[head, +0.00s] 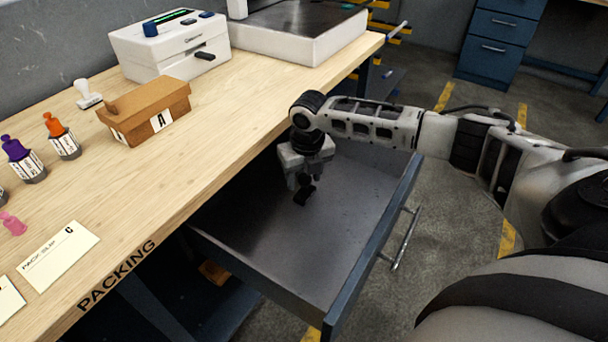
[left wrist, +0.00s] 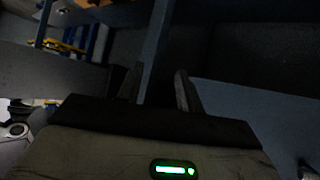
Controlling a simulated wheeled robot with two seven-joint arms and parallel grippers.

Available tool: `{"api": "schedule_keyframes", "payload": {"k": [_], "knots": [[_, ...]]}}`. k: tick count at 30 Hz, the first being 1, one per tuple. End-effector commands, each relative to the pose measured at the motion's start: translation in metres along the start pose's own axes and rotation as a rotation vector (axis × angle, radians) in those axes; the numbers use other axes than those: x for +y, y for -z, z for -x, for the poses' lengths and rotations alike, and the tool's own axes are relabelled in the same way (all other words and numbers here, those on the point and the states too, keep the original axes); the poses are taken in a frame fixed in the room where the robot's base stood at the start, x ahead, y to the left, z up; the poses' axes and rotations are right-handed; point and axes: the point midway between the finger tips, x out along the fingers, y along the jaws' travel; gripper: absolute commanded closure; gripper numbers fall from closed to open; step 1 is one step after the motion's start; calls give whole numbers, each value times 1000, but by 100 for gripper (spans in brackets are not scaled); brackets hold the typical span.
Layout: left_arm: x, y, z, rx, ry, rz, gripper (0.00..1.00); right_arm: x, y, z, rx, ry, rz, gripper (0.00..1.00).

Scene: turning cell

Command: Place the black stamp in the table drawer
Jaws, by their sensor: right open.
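The table drawer (head: 345,218) is pulled out, with a grey floor and blue walls. My right gripper (head: 304,181) points down inside it, its jaws open. A small black thing, apparently the black stamp (head: 302,196), is just below the fingertips inside the drawer. It is small and dark, and I cannot tell whether it rests on the drawer floor or touches a finger. My left gripper is outside the head view. In the left wrist view its two fingers (left wrist: 160,88) stand apart, with a blue edge showing between and beyond them.
The drawer's front panel and handle (head: 405,240) stick out over the floor.

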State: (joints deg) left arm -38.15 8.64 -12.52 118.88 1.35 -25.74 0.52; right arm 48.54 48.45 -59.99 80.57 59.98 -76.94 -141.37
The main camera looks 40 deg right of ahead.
Motion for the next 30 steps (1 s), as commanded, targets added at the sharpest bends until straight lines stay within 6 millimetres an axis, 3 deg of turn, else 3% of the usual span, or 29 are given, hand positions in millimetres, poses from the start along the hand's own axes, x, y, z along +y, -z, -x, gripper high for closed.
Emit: {"api": "schedule_keyframes", "payload": {"k": [5, 19, 24, 30], "knots": [[0, 1, 1, -1, 0, -3, 64, 0, -1, 14, -2, -1, 0, 50], [-1, 1, 3, -9, 3, -9, 64, 0, -2, 106, -3, 0, 0, 50], [-1, 0, 3, -12, 3, -9, 64, 0, -1, 121, 0, 0, -1, 50], [-1, -1, 2, -13, 3, -8, 64, 0, -1, 123, 0, 0, -1, 50]]}}
